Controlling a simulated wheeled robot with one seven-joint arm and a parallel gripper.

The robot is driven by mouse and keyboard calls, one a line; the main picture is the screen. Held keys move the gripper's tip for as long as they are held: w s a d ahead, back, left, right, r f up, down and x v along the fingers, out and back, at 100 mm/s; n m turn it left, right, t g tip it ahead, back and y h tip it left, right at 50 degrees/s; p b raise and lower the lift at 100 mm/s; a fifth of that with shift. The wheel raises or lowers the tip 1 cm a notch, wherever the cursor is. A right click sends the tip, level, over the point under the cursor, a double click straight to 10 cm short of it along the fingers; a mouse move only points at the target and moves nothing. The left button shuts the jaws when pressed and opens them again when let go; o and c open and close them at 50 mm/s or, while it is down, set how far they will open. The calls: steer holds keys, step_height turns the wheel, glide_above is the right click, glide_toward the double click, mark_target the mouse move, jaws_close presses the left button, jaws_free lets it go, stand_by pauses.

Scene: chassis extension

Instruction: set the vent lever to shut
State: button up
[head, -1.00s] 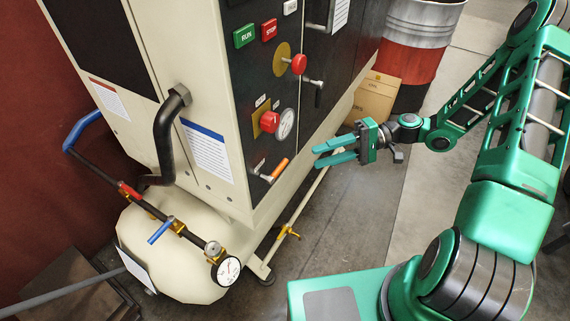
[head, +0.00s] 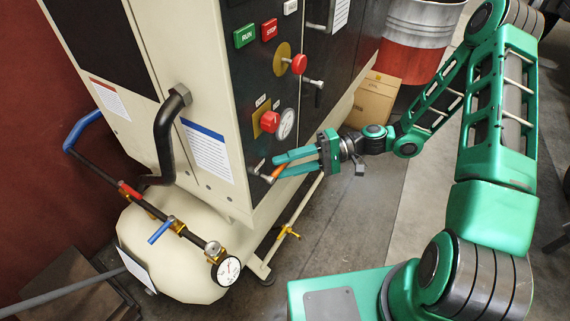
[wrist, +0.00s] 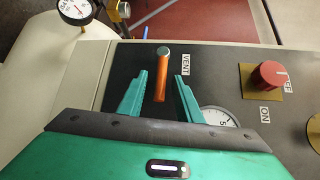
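The vent lever is an orange handle (wrist: 160,82) with a metal end, on the black panel beside the VENT label (wrist: 186,64) in the wrist view. In the head view the lever (head: 279,171) shows low on the cabinet's front, partly covered by my fingers. My gripper (wrist: 160,82) is open, with one green finger on each side of the orange handle. In the wrist view gaps show between the handle and both fingers. In the head view my gripper (head: 277,165) reaches in from the right at the panel. Whether a finger touches the panel cannot be told.
A red knob (head: 269,122) on a yellow plate and a round gauge (head: 286,124) sit just above the lever. A cardboard box (head: 375,99) and drum (head: 415,50) stand behind my arm. The floor below is clear.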

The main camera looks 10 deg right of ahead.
steer(key=shift+a, duration=0.1)
jaws_close()
